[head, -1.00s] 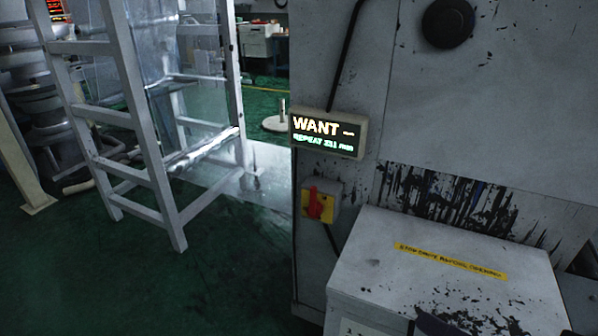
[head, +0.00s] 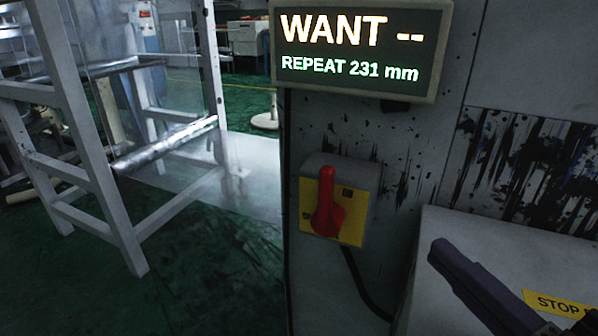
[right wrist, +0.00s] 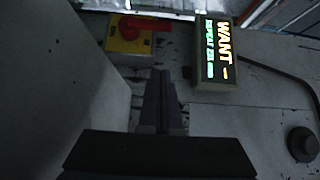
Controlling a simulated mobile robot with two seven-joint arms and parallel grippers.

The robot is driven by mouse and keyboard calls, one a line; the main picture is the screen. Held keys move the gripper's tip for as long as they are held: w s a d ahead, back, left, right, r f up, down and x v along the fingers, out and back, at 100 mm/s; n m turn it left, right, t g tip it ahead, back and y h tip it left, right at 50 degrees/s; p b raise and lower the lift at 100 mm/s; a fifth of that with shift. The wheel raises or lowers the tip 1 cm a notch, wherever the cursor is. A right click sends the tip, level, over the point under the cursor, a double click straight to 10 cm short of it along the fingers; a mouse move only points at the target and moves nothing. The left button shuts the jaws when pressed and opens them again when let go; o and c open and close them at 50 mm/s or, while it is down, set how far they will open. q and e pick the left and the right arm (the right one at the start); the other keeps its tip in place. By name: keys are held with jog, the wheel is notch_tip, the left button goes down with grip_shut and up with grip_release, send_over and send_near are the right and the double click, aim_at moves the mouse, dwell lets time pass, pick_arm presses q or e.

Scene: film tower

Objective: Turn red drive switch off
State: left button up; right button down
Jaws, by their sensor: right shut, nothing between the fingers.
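The red drive switch (head: 327,205) is a red rotary handle on a yellow plate (head: 351,215), fixed to a grey box on the machine's side panel. Its handle stands nearly upright in the head view. In the right wrist view the red handle (right wrist: 133,28) shows at the top, beyond the fingertips. My right gripper (head: 440,250) is at the lower right of the head view, in front of the white box, apart from the switch. Its fingers (right wrist: 160,75) are shut together and empty. My left gripper is in neither view.
A lit display (head: 360,45) reading "WANT --" and "REPEAT 231 mm" sits above the switch. A white box (head: 450,225) with a yellow label juts out at right. A black cable (head: 360,285) hangs below the switch. A white frame (head: 95,190) stands left on green floor.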

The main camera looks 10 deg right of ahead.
jog(key=shift+s, duration=0.2)
jog(key=b, duration=0.1)
send_near(328, 201)
jog(key=w+d+r, duration=0.2)
jog(key=w+d, duration=0.2)
jog(key=w+a, duration=0.3)
jog(key=shift+a+f, duration=0.15)
jog(key=shift+a, duration=0.2)
